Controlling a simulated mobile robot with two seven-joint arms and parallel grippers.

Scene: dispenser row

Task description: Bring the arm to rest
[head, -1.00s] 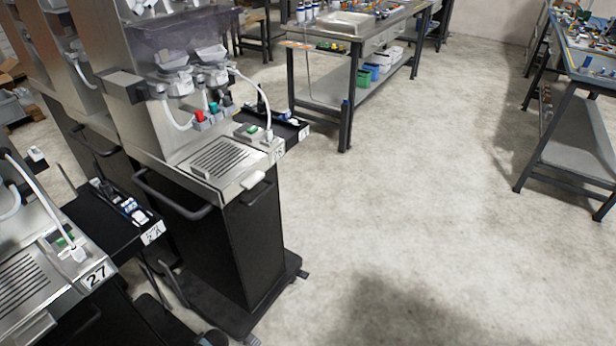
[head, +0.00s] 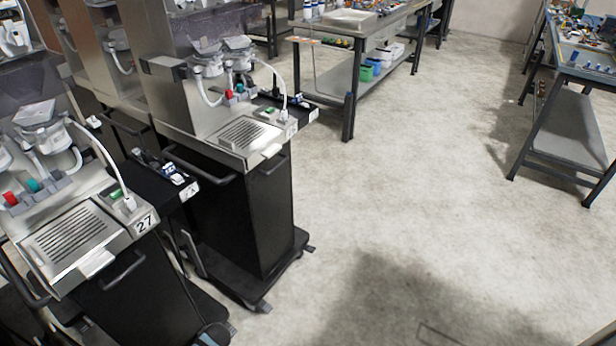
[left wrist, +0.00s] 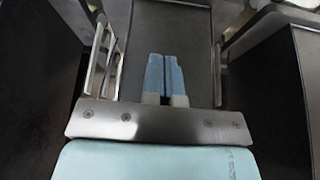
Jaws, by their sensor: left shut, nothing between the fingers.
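My left gripper (left wrist: 164,78) shows in the left wrist view. Its two pale blue fingers are together, with nothing between them. Below the fingers in that view lies a dark flat surface, with dark cabinet sides and metal handles around it. The gripper does not touch anything that I can make out. In the head view neither gripper can be made out clearly; a small dark blue and grey part at the bottom edge may be mine. My right gripper is in neither view.
Dispenser 27 (head: 75,237) stands at the left front. Another dispenser (head: 245,135) stands behind it, with a black side shelf (head: 160,186) between them holding small items. A workbench (head: 340,28) is at the back and another table (head: 575,75) at the right. The floor (head: 420,180) between is clear.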

